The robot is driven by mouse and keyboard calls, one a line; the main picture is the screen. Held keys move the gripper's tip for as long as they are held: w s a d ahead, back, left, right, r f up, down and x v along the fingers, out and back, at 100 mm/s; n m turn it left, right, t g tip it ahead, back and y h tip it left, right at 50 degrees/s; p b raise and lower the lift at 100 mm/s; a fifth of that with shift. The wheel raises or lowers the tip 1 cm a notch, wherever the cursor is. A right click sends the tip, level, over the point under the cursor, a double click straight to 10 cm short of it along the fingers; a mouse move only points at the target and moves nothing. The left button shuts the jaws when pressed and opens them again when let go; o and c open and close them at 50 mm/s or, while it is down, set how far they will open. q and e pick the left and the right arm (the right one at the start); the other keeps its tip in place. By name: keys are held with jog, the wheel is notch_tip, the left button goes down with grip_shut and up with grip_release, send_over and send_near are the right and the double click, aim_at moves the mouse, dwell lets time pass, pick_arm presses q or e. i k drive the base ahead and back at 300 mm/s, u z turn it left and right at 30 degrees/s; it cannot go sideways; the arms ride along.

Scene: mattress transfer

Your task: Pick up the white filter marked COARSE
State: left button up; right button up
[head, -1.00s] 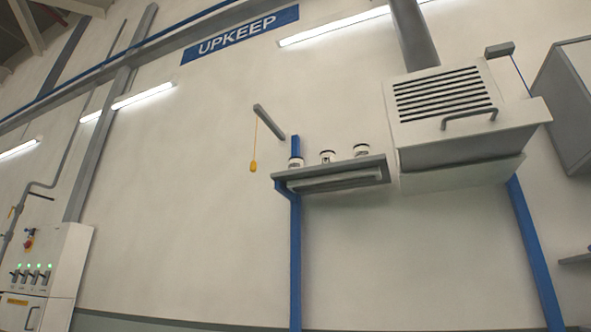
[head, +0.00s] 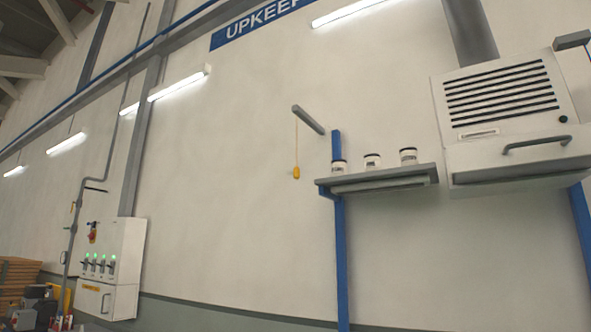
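Three small white cylinders with dark bands stand upright in a row on a grey wall shelf: a left one (head: 339,167), a middle one (head: 372,161) and a right one (head: 408,156). Their markings are too small to read, so I cannot tell which, if any, is the filter marked COARSE. The shelf (head: 380,184) is carried by a blue post (head: 341,250). Neither of my grippers shows in the head view.
A white hood (head: 505,112) with slats and a bar handle hangs right of the shelf. A yellow pull handle (head: 296,173) hangs on a cord left of it. A white control cabinet (head: 110,265) with green lights is at lower left, with stacked brown boards (head: 18,272) beyond.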

aim_at(339, 167)
jog(key=k, duration=0.25)
jog(key=u, duration=1.4)
jog(key=i, duration=1.9)
jog(key=z, duration=0.45)
